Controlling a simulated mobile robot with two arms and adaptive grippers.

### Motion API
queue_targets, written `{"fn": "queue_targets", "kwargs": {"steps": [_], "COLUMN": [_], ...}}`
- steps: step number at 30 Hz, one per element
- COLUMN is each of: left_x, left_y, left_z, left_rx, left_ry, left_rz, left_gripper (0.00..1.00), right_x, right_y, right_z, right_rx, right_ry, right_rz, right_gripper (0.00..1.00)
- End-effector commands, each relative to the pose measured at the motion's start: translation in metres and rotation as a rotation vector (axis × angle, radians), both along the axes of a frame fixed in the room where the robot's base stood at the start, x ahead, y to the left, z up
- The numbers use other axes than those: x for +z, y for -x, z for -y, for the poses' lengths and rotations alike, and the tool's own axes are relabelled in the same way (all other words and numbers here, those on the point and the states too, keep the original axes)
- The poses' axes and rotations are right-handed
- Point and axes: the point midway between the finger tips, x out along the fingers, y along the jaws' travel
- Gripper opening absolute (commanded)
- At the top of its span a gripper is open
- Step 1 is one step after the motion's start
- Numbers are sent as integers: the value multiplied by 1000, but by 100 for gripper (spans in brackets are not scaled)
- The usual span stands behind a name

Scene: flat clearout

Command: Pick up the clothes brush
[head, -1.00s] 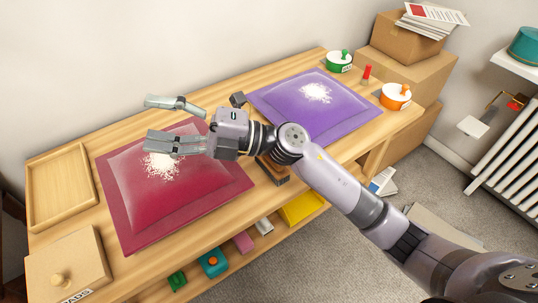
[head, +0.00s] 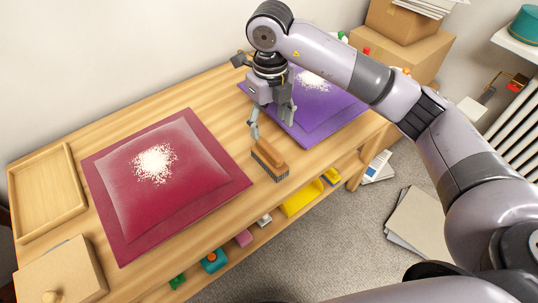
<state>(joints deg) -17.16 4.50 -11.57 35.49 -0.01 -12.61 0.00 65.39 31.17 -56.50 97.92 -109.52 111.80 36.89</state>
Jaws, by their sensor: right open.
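The clothes brush (head: 269,158), with a brown wooden back and dark bristles, lies near the front edge of the wooden table, between the two cushions. My right gripper (head: 272,122) is open and points down just behind and above the brush. Its fingers appear apart from the brush, though the exact gap is hard to tell. My left gripper is not in view.
A red cushion (head: 190,180) with white bits (head: 154,163) lies to the left, and a purple cushion (head: 335,118) with white bits lies to the right, partly behind my arm. A wooden tray (head: 78,205) and a lidded box (head: 75,270) stand at the left. The lower shelf holds several small items.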

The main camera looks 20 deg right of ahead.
Motion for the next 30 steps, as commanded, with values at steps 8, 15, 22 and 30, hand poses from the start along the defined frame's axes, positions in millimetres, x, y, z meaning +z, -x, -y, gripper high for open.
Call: {"fn": "queue_targets", "kwargs": {"steps": [8,15,22,30], "left_x": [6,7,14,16], "left_y": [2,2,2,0], "left_z": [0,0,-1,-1], "left_rx": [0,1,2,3], "left_ry": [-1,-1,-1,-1], "left_rz": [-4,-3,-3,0], "left_gripper": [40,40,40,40], "right_x": [-61,-85,-110,-138], "right_y": [1,0,-3,-5], "right_z": [0,-1,0,0], "right_rx": [0,1,0,1], "right_ry": [-3,-3,-4,-4], "right_rz": [-4,-1,-5,1], "right_gripper": [61,61,61,61]}}
